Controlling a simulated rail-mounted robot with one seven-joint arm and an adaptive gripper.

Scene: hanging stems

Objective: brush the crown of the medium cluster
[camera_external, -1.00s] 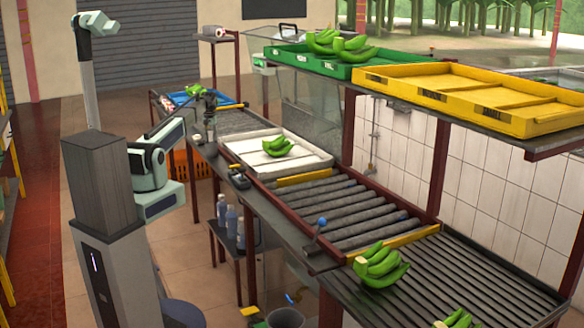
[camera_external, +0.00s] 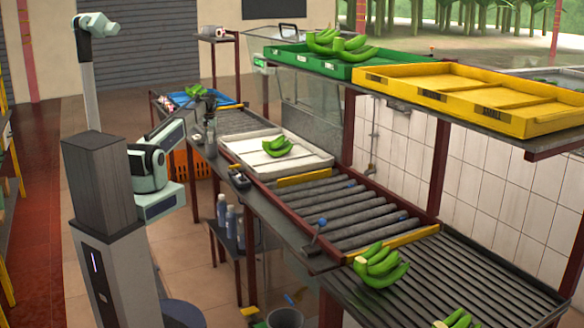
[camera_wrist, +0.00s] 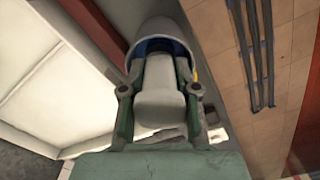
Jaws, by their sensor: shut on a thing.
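Banana clusters differ in size, and I cannot tell surely which is the medium one. One green cluster (camera_external: 277,147) lies in the white tray (camera_external: 318,165) mid-table. A larger one (camera_external: 380,267) lies on the ribbed surface in front, and another (camera_external: 455,321) is cut off at the bottom edge. In the wrist view my gripper (camera_wrist: 160,95) is shut on a pale grey rounded thing with a blue band, seen end-on between the two fingers. I cannot tell its full shape. In the external view my gripper is small and hard to make out near the back left table edge.
A green crate (camera_external: 283,60) with bananas and a yellow crate (camera_external: 445,72) stand on the raised shelf at right. Rollers (camera_external: 350,215) lie between the white tray and the ribbed surface. Bottles (camera_external: 222,208) stand below the table. In the wrist view floor tiles (camera_wrist: 285,65) show at right.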

